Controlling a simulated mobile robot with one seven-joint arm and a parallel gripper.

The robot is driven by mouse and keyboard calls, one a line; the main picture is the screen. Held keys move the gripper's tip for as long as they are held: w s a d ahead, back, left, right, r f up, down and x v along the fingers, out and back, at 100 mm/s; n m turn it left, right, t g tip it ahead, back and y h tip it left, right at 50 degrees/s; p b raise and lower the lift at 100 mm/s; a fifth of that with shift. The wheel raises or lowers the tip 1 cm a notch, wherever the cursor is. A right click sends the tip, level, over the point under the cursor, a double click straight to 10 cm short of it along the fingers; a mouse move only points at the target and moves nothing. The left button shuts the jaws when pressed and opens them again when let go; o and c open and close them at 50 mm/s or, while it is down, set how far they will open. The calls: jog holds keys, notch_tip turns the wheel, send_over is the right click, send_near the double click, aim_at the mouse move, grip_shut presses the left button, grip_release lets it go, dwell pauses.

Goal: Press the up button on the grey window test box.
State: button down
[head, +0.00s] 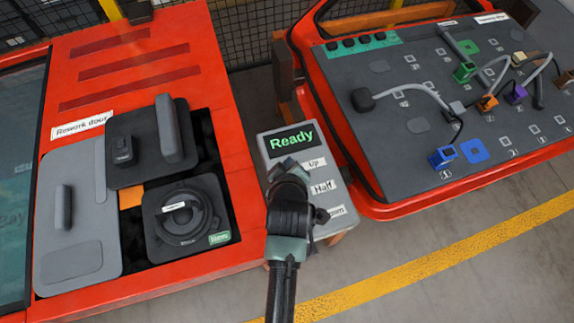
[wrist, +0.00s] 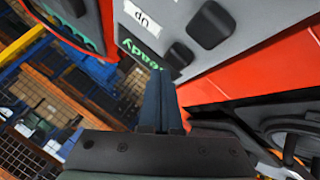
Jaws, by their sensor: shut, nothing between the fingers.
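The grey window test box (head: 331,196) stands between the two red doors, with a green "Ready" screen (head: 291,140) and Up, Half and lower labels down its right side. My gripper (head: 285,168) is over the box's upper part and hides the buttons left of the labels in the head view. In the wrist view the Up label (wrist: 141,14) is upside down, and a dark square button (wrist: 211,25) sits to its right. My gripper's fingers (wrist: 163,82) are shut and empty, pointing towards the box near the screen. Whether they touch the box is unclear.
The left red door (head: 180,60) holds grey panels, a speaker and a "Rework door" label. The right red door (head: 400,205) bears a dark panel with coloured connectors and cables. A yellow line (head: 440,257) crosses the open floor at the front right.

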jog(key=shift+f, duration=0.4)
jog(key=shift+f+b, duration=0.55)
jog(key=shift+f, duration=0.1)
dwell(0.8)
jog(key=shift+r, duration=0.15)
jog(key=shift+r+p, duration=0.85)
jog(key=shift+p, duration=0.15)
notch_tip(320, 180, up, 5)
jog(key=p, duration=0.5)
jog(key=shift+r, duration=0.15)
